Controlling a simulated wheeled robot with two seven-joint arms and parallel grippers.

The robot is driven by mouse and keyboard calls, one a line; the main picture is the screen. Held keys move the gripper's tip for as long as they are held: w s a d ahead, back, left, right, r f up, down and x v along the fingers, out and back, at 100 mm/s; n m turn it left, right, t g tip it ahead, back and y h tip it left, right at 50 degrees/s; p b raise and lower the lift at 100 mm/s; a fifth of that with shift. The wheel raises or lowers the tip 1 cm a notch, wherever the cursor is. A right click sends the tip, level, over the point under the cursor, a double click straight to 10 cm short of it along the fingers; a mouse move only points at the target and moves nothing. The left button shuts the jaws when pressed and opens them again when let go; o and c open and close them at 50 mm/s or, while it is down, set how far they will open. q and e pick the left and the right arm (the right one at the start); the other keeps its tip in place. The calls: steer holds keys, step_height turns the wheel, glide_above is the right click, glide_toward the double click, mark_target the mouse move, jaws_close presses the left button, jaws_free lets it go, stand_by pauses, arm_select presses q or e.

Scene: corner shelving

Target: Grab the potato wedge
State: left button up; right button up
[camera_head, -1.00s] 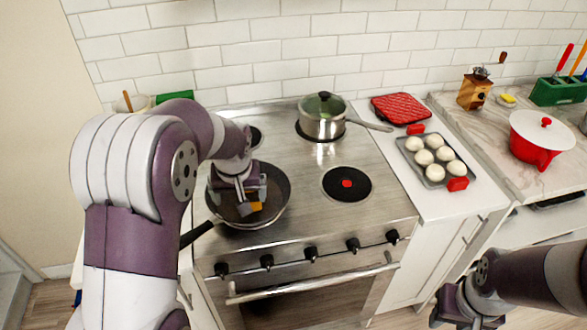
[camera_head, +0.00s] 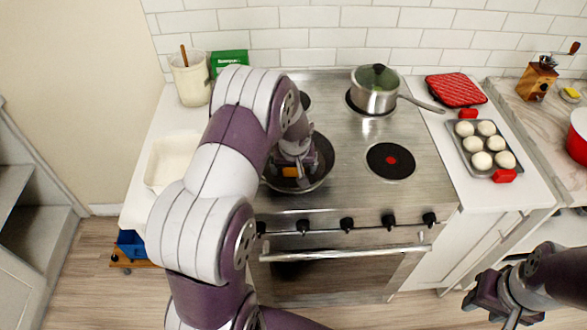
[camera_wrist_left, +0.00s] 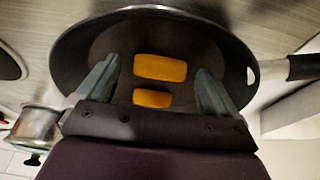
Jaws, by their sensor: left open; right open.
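Two orange-yellow potato wedges lie in the dark frying pan (camera_head: 327,160), which sits on the front left of the stove. In the left wrist view the larger wedge (camera_wrist_left: 160,68) and the smaller wedge (camera_wrist_left: 152,98) lie between the spread fingers of my left gripper (camera_wrist_left: 158,75), with the pan (camera_wrist_left: 85,48) around them. In the head view my left gripper (camera_head: 298,172) points down into the pan, and one wedge (camera_head: 290,172) shows at its fingers. It is open, and no grip on a wedge shows. My right gripper (camera_head: 490,310) is open and empty, low at the right.
A lidded saucepan (camera_head: 374,95) stands at the back right of the stove. A tray of white buns (camera_head: 485,150) and a red mat (camera_head: 455,90) lie on the right counter. A utensil crock (camera_head: 190,80), a green box (camera_head: 229,62) and a pale basin (camera_head: 172,160) are on the left.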

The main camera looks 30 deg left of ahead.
arm_select(q)
steer(key=shift+w+a+f, duration=0.1)
steer(key=shift+w, duration=0.05)
steer(key=c, duration=1.1)
